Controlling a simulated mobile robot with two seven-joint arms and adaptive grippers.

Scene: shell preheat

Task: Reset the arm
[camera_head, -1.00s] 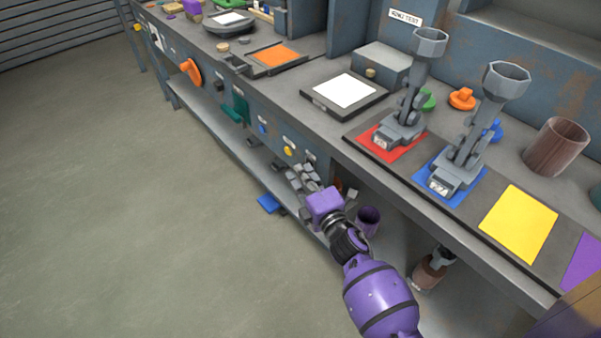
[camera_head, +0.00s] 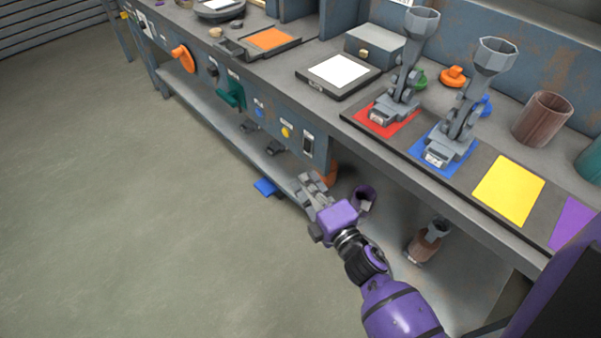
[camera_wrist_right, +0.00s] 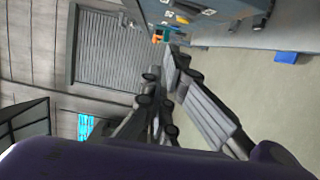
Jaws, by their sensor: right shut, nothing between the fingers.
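My right arm is purple and reaches in from the lower right of the head view. Its grey right gripper (camera_head: 312,187) is shut and empty, low in front of the workbench (camera_head: 372,165), apart from the things on top. Its grey fingers (camera_wrist_right: 178,75) also show in the right wrist view, with nothing held between them. My left gripper is in neither view.
Two grey cup-topped stands sit on a red pad (camera_head: 366,118) and a blue pad (camera_head: 464,165). A brown cup (camera_head: 541,120) stands at the right. A blue object (camera_head: 265,187) lies low by the shelf. The floor at left (camera_head: 110,220) is clear.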

